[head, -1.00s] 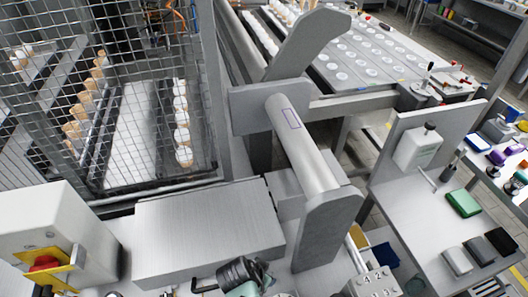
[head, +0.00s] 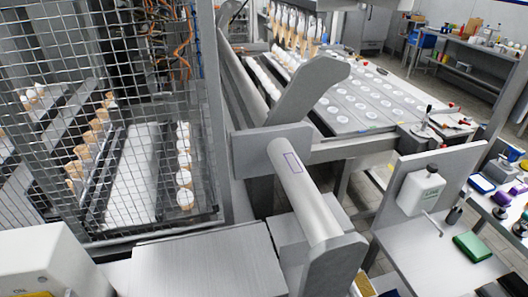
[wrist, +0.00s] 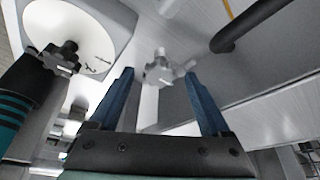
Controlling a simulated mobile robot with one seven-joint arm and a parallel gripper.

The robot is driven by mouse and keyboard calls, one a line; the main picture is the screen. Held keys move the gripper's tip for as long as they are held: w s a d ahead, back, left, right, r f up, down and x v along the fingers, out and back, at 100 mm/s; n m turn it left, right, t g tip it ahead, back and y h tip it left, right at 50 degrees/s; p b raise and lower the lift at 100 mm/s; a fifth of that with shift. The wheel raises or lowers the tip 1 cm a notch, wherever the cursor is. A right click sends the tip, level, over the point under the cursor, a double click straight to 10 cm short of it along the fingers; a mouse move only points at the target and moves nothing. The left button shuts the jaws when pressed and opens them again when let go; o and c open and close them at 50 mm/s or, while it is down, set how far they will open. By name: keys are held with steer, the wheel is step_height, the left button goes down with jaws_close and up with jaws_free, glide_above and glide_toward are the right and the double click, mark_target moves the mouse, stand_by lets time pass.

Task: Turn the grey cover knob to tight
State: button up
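A grey lobed knob (wrist: 158,68) shows in the wrist view, just beyond and between the fingertips, on a pale grey surface. I take it to be the cover knob; any tight marking by it is not readable. My gripper (wrist: 156,78) is open, with its two blue fingers apart on either side of the knob in the picture. Contact with the knob cannot be seen, and the gripper looks empty. My gripper is not in the head view, and I cannot make out the knob there.
A dark lobed knob (wrist: 60,58) sits on a round white dial (wrist: 85,25) at left in the wrist view. A black bent handle (wrist: 235,32) is at upper right. In the head view, a wire mesh guard (head: 110,130) stands left, and a grey roller (head: 303,195) is in the middle.

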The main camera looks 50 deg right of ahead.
steer(key=v, duration=1.3)
stand_by(0.4)
